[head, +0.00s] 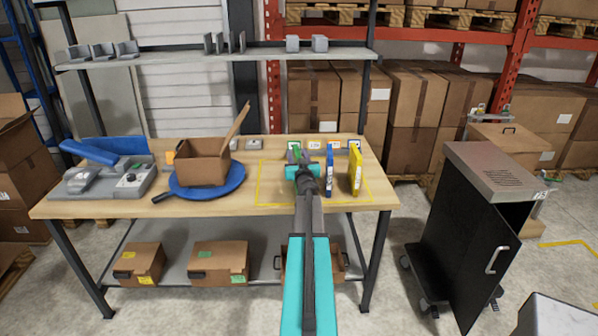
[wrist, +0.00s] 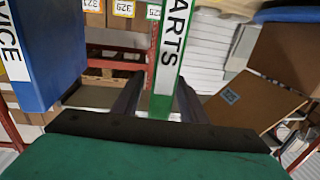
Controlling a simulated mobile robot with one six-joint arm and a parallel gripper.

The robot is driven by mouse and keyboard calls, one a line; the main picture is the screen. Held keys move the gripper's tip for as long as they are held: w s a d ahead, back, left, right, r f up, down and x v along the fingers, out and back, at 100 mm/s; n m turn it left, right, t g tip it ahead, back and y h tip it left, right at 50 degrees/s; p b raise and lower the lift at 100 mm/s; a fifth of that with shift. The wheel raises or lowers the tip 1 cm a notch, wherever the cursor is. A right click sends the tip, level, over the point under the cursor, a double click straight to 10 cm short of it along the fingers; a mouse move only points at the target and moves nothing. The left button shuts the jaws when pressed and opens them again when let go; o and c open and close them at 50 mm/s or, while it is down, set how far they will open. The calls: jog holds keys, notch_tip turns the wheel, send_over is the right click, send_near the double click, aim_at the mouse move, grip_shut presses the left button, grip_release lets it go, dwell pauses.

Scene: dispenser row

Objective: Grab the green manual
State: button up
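The green manual (wrist: 161,105) stands in the wrist view with its white "PARTS" label towards me. It is between my gripper's two dark fingers (wrist: 159,88), with a narrow gap visible on the left side. The fingers look open around it, not pressed on it. In the head view my gripper (head: 297,154) reaches over the marked area of the workbench, and the arm hides most of the green manual there.
A blue manual (head: 329,170) and a yellow manual (head: 356,172) stand to the right. The blue one is close by in the wrist view (wrist: 45,50). A cardboard box (head: 203,162) on a blue round tray (head: 235,182) is to the left. A shelf (head: 215,57) spans above.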

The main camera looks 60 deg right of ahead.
jog(key=shift+w+d, duration=0.25)
dwell(0.4)
grip_shut()
